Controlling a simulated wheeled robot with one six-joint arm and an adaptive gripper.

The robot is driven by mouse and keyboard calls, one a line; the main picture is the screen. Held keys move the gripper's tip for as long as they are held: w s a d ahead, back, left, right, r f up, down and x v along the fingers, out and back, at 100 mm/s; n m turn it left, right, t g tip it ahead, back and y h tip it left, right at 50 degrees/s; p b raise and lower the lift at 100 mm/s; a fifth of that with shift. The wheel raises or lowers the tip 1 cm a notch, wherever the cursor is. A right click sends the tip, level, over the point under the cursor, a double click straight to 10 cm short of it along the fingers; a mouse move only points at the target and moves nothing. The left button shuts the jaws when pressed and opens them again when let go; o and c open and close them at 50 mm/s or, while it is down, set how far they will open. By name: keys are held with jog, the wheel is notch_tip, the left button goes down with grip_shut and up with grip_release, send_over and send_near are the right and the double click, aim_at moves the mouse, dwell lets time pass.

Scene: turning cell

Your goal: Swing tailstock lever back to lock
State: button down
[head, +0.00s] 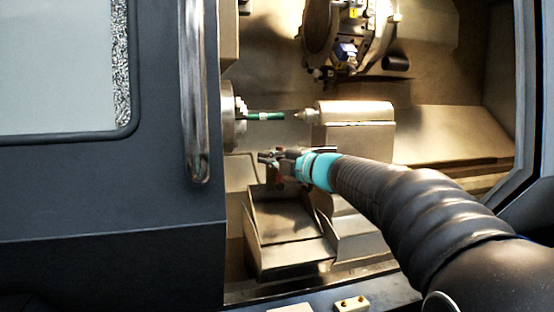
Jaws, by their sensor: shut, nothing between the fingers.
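The tailstock (355,112) is a pale metal block in the middle of the lathe's work space. Its pointed centre (303,116) faces left toward a green bar (264,116) that sticks out of the chuck (230,116). I cannot make out the tailstock lever clearly; my gripper and arm cover the area below the tailstock's front. My gripper (264,156) is shut and empty, below the green bar and to the lower left of the tailstock. It points left. Whether it touches anything is too small to tell.
The dark sliding door with its long handle (195,95) closes off the left side. The tool turret (345,35) hangs above the tailstock. A metal chute (285,235) lies below my gripper. A small pale block (351,304) sits at the front edge.

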jog(key=s+a+v, duration=0.1)
jog(key=v, duration=0.8)
jog(key=w+d+f+m+t+h, duration=0.2)
jog(key=d+f+m+h, duration=0.1)
jog(key=d+m+h, duration=0.35)
jog(key=w+d+f+m+t+h, duration=0.1)
jog(key=w+d+f+m+h, duration=0.15)
jog(key=d+m+h, duration=0.35)
jog(key=s+d+f+m+g+h, duration=0.4)
jog(key=s+d+f+m, duration=0.2)
jog(key=s+f+m, duration=0.25)
jog(key=s+a+f+m+g, duration=0.2)
jog(key=s+f+m+g, duration=0.25)
jog(key=s+f, duration=0.65)
jog(key=s+a+f+g+y, duration=0.1)
jog(key=s+a+f+y, duration=0.1)
jog(key=s+a, duration=0.3)
jog(key=s+a+f+g+y, duration=0.1)
jog(key=s+a, duration=0.4)
jog(key=s, duration=0.7)
jog(key=shift+a+f+y+b, duration=0.2)
jog(key=shift+f+y+b, duration=0.15)
jog(key=shift+f+y, duration=0.5)
